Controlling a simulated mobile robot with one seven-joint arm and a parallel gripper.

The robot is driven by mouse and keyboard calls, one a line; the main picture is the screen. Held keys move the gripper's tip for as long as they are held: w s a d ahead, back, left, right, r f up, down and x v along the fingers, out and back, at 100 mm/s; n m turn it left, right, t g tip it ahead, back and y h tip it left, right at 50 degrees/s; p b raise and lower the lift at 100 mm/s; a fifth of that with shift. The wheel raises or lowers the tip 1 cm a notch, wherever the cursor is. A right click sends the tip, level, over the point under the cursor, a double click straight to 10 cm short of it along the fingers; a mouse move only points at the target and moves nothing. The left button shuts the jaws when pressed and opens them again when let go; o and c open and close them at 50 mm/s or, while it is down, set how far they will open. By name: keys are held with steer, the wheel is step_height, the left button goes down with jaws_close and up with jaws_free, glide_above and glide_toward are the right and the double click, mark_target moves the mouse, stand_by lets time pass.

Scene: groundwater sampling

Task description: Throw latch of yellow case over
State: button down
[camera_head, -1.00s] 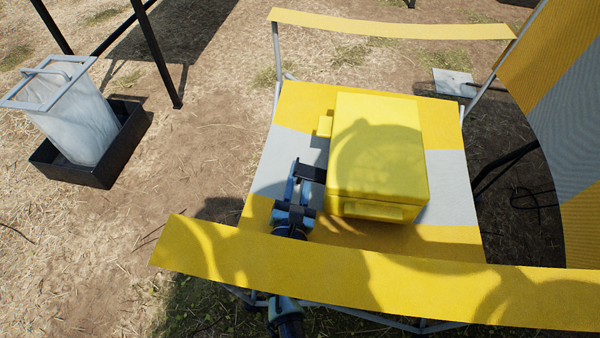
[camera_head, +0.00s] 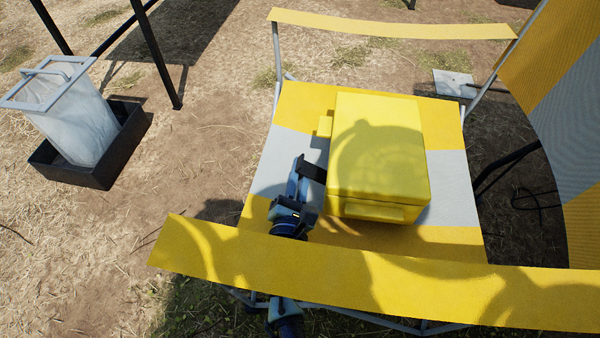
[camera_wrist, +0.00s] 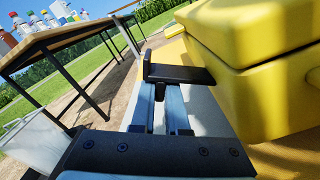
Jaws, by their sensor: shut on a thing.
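The yellow case (camera_head: 377,150) sits closed on the striped chair seat; its side also fills the right of the wrist view (camera_wrist: 255,95). A yellow block (camera_head: 325,126) juts from the far part of its left side. Another yellow piece (camera_head: 373,212) juts from its front face. My gripper (camera_head: 312,170) is at the near part of the left side. In the wrist view its dark jaws (camera_wrist: 180,73) are closed together and reach to the case wall. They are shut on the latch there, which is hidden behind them.
The seat (camera_head: 450,190) has yellow and grey bands. A yellow armrest strap (camera_head: 400,278) crosses above my arm, and another (camera_head: 390,24) runs along the far side. A black tray (camera_head: 88,177) holding a pale bag stands left. A table (camera_wrist: 65,38) with bottles shows in the wrist view.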

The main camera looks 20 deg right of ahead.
mark_target(316, 173)
steer(key=m, duration=0.1)
steer(key=r+m, duration=0.1)
steer(key=m, duration=0.1)
steer(key=shift+s+d+r, duration=0.1)
steer(key=m, duration=0.1)
steer(key=r+m+b, duration=0.1)
steer(key=m, duration=0.1)
steer(key=shift+s+d+r+m, duration=0.2)
steer(key=shift+s+d+m, duration=0.1)
steer(key=shift+d, duration=0.1)
steer(key=shift+s+d+r+m+b, duration=0.15)
steer(key=shift+d+r+m+b, duration=0.15)
steer(key=shift+m, duration=0.6)
steer(key=shift+s+d+r+m+b, duration=0.15)
steer(key=shift+d+m, duration=0.1)
steer(key=shift+m, duration=0.65)
steer(key=shift+s+d+r+m+b, duration=0.15)
steer(key=shift+d+r+m+b, duration=0.15)
steer(key=shift+m, duration=0.6)
steer(key=c, duration=0.9)
jaws_free()
steer(key=shift+s, duration=0.1)
steer(key=v, duration=1.2)
steer(key=shift+s+a, duration=0.25)
steer(key=shift+s, duration=0.1)
